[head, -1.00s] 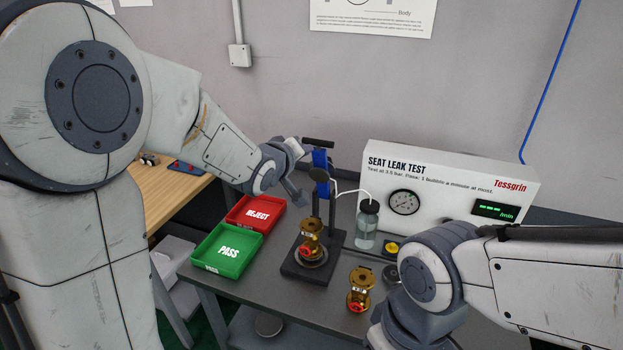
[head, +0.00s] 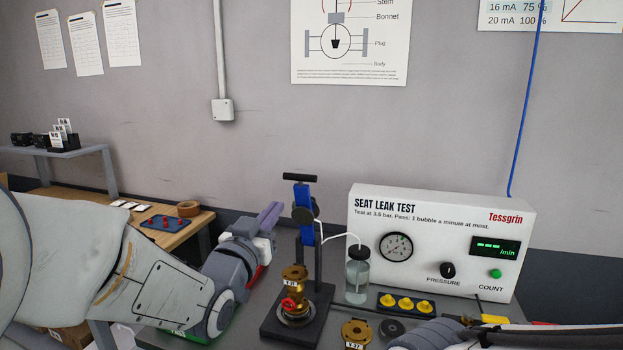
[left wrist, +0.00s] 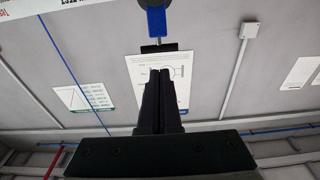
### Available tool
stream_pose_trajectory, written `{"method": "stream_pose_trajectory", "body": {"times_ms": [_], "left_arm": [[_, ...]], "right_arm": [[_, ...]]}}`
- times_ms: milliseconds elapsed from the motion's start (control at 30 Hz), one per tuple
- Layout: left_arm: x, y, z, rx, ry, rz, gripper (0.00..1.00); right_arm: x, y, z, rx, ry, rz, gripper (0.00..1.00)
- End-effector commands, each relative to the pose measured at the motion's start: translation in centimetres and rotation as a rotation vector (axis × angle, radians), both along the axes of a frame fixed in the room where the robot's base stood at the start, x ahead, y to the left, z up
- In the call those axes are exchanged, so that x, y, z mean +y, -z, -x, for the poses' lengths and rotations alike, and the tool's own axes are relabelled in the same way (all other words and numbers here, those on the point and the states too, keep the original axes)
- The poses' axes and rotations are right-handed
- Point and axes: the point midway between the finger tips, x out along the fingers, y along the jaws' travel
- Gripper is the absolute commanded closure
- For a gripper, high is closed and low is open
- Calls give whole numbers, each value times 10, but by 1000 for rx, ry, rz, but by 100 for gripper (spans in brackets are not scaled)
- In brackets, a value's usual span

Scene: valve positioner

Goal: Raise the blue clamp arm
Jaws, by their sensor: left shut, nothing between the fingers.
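The blue clamp arm (head: 305,212) stands upright on the dark post of the test stand (head: 268,328), with a black crossbar handle (head: 300,178) on top. A brass valve (head: 293,285) with a red port sits on the stand below it. My left gripper (head: 275,209) is shut and empty, just left of the clamp arm, its fingers angled up and apart from it in the head view. In the left wrist view the closed fingers (left wrist: 160,75) point toward the blue arm (left wrist: 156,21) and a black bar (left wrist: 159,48).
The white leak tester (head: 430,240) stands right of the stand, with a bottle (head: 357,278) and tube between. A second brass valve (head: 355,334) and a tray of yellow knobs (head: 405,304) are in front. My right arm enters at lower right.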

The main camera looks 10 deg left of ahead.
Motion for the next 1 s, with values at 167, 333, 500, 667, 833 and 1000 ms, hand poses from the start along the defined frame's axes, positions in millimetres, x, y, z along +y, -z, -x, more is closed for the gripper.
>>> {"method": "stream_pose_trajectory", "body": {"times_ms": [167,333,500,667,833,1000], "left_arm": [[-7,-7,-40,3,2,-1,100],[-13,-11,-75,2,2,0,100],[-17,-13,-100,2,1,1,100],[-19,-14,-111,1,1,1,100],[-19,-13,-114,1,1,1,100],[-19,-13,-113,1,1,1,100]], "right_arm": [[0,-13,0,0,0,0,17],[0,-22,0,0,0,0,17],[0,-31,0,0,0,0,17],[0,-34,0,0,0,0,17],[0,-34,0,0,0,0,17],[0,-33,0,0,0,0,17]]}}
